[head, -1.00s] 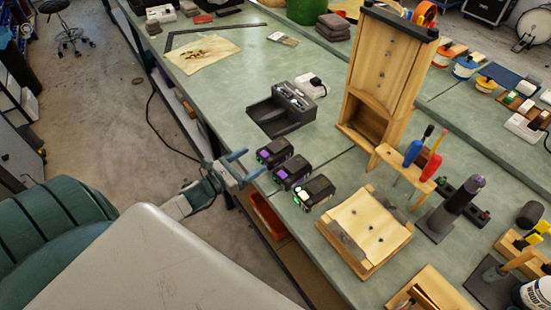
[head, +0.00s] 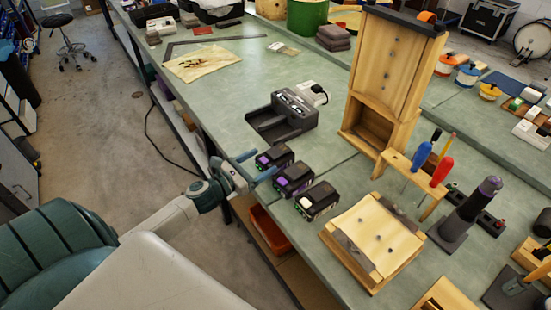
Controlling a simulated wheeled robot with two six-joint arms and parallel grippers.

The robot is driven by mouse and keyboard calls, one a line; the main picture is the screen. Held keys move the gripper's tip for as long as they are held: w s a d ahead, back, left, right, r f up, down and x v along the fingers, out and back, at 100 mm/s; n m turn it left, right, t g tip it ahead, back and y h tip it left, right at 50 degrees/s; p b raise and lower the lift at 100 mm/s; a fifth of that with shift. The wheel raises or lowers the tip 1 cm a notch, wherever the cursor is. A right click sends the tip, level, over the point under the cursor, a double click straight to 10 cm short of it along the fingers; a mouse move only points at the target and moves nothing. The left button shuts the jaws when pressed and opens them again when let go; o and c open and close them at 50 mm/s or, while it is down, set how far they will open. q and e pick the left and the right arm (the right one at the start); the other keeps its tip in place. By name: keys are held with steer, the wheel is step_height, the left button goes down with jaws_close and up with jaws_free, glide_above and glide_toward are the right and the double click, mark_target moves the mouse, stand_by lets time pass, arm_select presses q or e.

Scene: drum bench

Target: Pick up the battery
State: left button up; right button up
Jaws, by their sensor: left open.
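Three black batteries with purple and green marks stand in a row along the left edge of the bench: the far one (head: 275,158), the middle one (head: 293,179) and the near one (head: 317,201). Which one the task means cannot be told. My left gripper (head: 257,166) reaches in from the left at the bench edge, its blue-grey fingers apart. Its fingertips are close to the left side of the far battery, with nothing held between them. Whether a finger touches the battery cannot be told. My right gripper is not in view.
A dark charger-like dock (head: 283,117) sits behind the batteries. A wooden block fixture (head: 372,241) is at the near right, and a tall wooden stand (head: 394,75) is behind. A screwdriver rack (head: 405,176) stands right. The green bench top (head: 222,92) is clear left of the dock.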

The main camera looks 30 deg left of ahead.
mark_target(267, 158)
arm_select(q)
steer(key=shift+w, duration=0.2)
steer(key=shift+w+r+p, duration=0.15)
steer(key=shift+w+p, duration=0.1)
steer(key=shift+p, duration=0.15)
steer(key=p+x, duration=0.3)
steer(key=x, duration=0.1)
steer(key=shift+w+d, duration=0.1)
steer(key=shift+d, duration=0.05)
steer(key=shift+w+d, duration=0.1)
steer(key=shift+w, duration=0.25)
steer(key=c, duration=1)
steer(key=shift+c, duration=0.2)
